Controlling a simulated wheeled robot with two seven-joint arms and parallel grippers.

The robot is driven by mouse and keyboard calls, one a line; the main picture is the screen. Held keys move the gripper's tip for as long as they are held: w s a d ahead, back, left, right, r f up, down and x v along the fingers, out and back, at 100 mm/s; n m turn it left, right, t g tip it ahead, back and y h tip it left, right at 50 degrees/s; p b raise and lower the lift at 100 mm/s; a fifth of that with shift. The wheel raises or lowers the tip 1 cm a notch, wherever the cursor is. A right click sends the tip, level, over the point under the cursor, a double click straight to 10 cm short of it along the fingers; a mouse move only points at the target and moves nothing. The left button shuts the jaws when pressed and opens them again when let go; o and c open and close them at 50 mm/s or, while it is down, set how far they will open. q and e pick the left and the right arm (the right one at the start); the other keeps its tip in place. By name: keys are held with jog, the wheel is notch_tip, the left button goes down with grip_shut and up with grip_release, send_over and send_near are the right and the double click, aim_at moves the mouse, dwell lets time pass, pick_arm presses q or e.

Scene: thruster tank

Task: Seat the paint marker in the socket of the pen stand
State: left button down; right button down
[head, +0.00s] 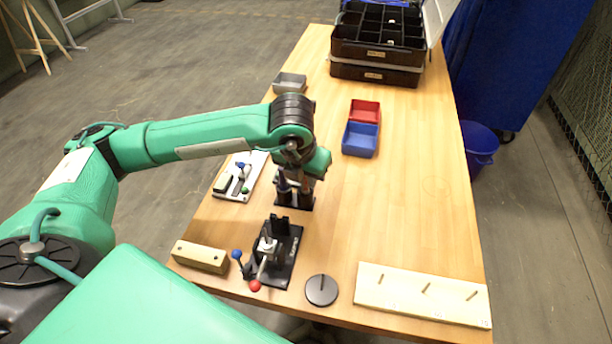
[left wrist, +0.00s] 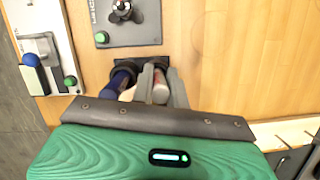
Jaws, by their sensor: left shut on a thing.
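My left gripper (left wrist: 161,85) is shut on the paint marker (left wrist: 160,92), a pale cylinder with a reddish end, held between the two grey fingers. The black pen stand (head: 307,203) stands on the table right below my left gripper (head: 293,182) in the head view. It also shows just beyond the fingers in the left wrist view (left wrist: 126,74). A dark blue pen-like thing (left wrist: 121,82) stands at its left part. The marker's far end is close to the stand's right part; whether it is inside a socket I cannot tell. My right gripper is out of view.
A white panel with knobs (head: 252,163) lies left of the stand. A black lever fixture (head: 290,263), wooden block (head: 200,257), black disc (head: 321,291) and pegged board (head: 400,287) line the near edge. Blue (head: 360,141) and red (head: 365,109) bins stand beyond. The table's right is clear.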

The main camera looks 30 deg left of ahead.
pick_arm(q)
jog(key=shift+f, duration=0.1)
jog(key=c, duration=1.3)
grip_release()
